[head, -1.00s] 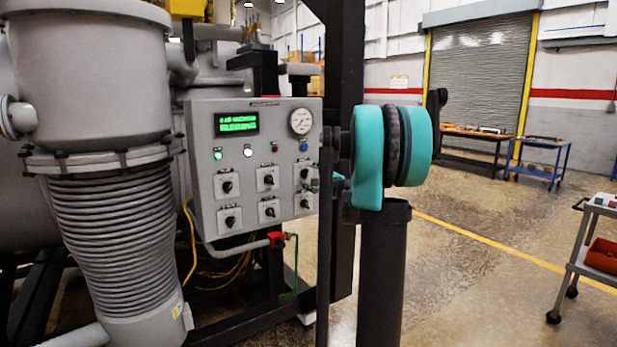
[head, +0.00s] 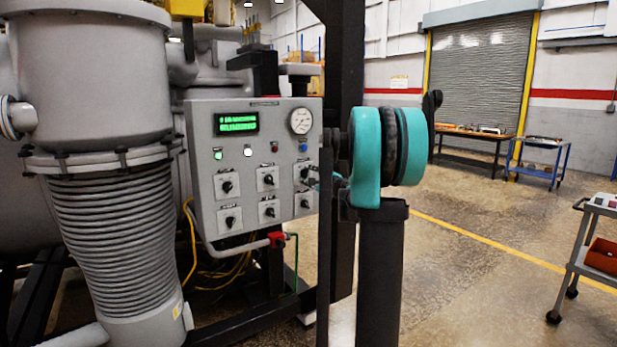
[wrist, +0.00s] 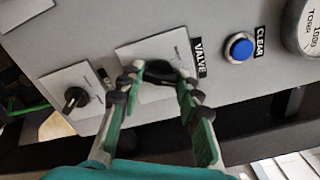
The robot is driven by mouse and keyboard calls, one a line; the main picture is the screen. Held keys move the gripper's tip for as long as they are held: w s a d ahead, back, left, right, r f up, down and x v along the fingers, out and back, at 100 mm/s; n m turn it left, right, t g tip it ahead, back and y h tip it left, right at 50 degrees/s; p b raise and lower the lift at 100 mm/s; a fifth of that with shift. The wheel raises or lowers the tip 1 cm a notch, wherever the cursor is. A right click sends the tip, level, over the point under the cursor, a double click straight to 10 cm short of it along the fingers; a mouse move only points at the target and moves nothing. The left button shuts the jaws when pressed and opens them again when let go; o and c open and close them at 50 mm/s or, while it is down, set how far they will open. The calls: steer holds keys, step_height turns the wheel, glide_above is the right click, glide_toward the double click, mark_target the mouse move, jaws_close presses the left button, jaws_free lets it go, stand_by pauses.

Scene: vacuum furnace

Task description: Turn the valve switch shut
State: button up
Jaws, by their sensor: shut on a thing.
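The valve switch (wrist: 160,72) is a dark knob on a light plate next to the label VALVE in the wrist view. My gripper (wrist: 159,88) has its two fingers on either side of the knob and is shut on it. The fingers hide much of the knob, so its exact angle is hard to read. In the head view the valve switch (head: 304,173) sits at the right edge of the grey control panel (head: 208,205), below the blue button. My gripper there is small and mostly hidden behind my arm.
A blue CLEAR button (wrist: 239,48) and a gauge (wrist: 308,28) lie close to the valve plate. Another black knob (wrist: 75,98) is on the plate beside it. A dark upright post (head: 343,60) stands behind my arm.

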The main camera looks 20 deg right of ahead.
steer(key=shift+n, duration=0.4)
steer(key=n, duration=1.1)
stand_by(0.6)
steer(key=o, duration=1.2)
steer(key=shift+c, duration=0.2)
steer(key=shift+s, duration=0.1)
steer(key=v, duration=1.2)
